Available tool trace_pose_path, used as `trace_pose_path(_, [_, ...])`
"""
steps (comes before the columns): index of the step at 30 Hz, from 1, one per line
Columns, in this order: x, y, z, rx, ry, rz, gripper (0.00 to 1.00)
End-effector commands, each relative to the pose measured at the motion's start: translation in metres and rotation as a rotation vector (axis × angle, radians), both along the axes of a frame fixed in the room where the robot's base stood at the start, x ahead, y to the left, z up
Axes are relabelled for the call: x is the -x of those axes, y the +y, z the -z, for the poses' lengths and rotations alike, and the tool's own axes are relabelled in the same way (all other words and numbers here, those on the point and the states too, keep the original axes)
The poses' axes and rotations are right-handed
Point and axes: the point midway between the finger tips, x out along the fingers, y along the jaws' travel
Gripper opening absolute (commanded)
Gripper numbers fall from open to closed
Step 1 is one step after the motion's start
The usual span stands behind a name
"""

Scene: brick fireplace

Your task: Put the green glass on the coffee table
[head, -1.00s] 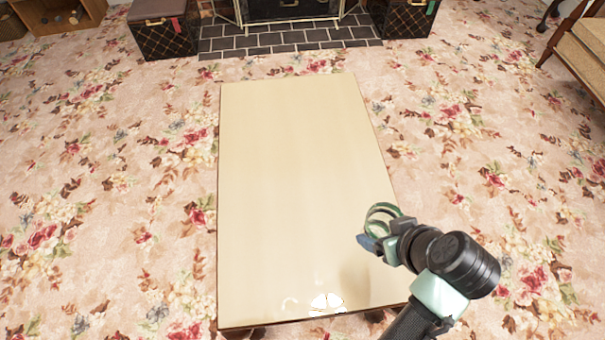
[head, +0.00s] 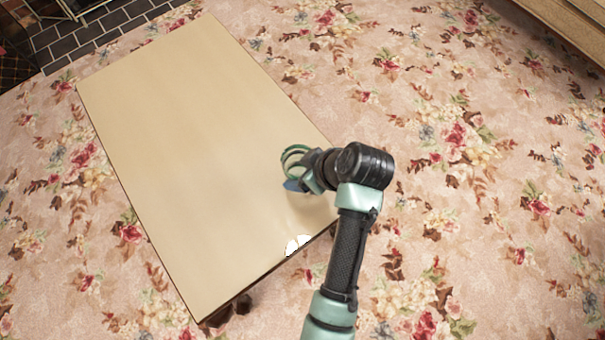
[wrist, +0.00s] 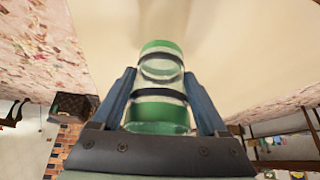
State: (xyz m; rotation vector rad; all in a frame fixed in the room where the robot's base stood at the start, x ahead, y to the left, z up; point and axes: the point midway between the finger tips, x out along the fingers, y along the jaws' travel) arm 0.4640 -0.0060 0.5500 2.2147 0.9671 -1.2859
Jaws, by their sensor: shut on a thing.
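The green glass (wrist: 160,62) is clear with green bands and shows between my gripper's two blue fingers in the wrist view. It also shows at the end of my arm in the head view (head: 292,155). My gripper (wrist: 158,95) is shut on it. The coffee table (head: 190,140) is a long, pale, bare top. In the head view the glass and gripper appear over the table's right edge area near its lower end. I cannot tell whether the glass touches the top.
Floral carpet (head: 480,180) surrounds the table. A dark brick hearth (head: 90,35) lies at the top left, and a wooden piece of furniture (head: 565,25) stands at the top right. The tabletop is clear except for a bright glare at its lower edge.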

Motion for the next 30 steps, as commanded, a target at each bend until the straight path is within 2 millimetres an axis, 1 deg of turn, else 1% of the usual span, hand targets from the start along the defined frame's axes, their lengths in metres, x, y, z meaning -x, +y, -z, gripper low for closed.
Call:
trace_pose_path(1, [0.000,0.000,0.012,-0.001,0.001,0.000,0.09])
trace_pose_path(2, [0.000,0.000,0.014,0.000,0.000,0.001,0.09])
trace_pose_path(10, [-0.001,0.000,0.014,0.000,-0.002,0.001,0.09])
trace_pose_path(14, [0.000,0.000,0.018,0.000,-0.001,0.000,0.09])
trace_pose_path(15, [0.000,0.000,0.018,0.000,0.000,0.000,0.80])
trace_pose_path(17, [0.000,0.000,0.018,0.000,0.000,0.000,0.91])
trace_pose_path(18, [0.000,0.000,0.018,0.000,0.000,0.000,0.98])
trace_pose_path(19, [0.000,0.000,0.018,0.000,0.000,0.000,1.00])
trace_pose_path(26, [0.000,0.000,0.017,0.000,0.000,0.000,1.00])
trace_pose_path(30, [0.002,-0.003,0.005,0.000,0.000,0.001,1.00])
